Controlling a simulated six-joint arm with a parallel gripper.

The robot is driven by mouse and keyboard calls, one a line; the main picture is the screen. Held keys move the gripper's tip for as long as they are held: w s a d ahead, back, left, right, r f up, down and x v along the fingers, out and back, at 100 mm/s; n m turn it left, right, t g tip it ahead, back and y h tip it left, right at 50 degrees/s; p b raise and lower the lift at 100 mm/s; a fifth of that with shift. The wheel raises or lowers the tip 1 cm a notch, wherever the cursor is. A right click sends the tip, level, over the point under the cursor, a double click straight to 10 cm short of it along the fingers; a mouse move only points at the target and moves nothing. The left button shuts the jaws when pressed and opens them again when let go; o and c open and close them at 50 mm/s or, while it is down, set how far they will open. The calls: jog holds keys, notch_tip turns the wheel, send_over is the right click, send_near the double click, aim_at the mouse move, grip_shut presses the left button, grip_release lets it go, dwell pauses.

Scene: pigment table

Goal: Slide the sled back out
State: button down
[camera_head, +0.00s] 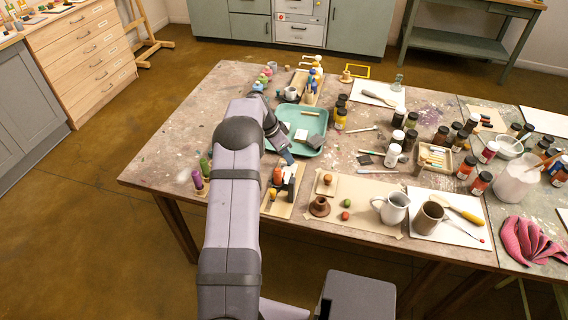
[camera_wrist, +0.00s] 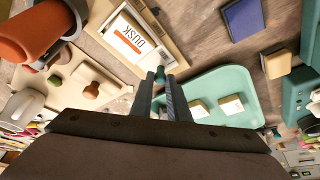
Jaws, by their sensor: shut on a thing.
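My gripper (camera_head: 288,160) reaches down at the near-left part of the table, just behind a small wooden stand (camera_head: 278,204) with an orange cylinder (camera_head: 277,176). In the wrist view my gripper's fingers (camera_wrist: 160,77) are shut on a small dark green piece, seen only as a bit between the tips. A pale wooden frame (camera_wrist: 160,42) holding a white card marked DUSK (camera_wrist: 130,38) lies just beyond the fingertips. I cannot tell which part is the sled, or whether the green piece is joined to the frame. The orange cylinder also shows large in the wrist view (camera_wrist: 35,30).
A teal tray (camera_head: 270,141) with pale blocks lies close behind my gripper. A board with knobbed pieces (camera_head: 326,184) stands to the right, then a pitcher (camera_head: 391,208). Purple and green cylinders (camera_head: 197,180) stand left. The table's left corner is mostly clear.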

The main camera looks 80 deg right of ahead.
jog(key=shift+d, duration=0.75)
jog(key=shift+d+r, duration=0.1)
jog(key=shift+d, duration=0.05)
jog(key=c, duration=1.7)
grip_release()
jog(key=shift+d, duration=0.15)
jog(key=shift+b+v, duration=1.1)
jog(key=shift+v, duration=2.55)
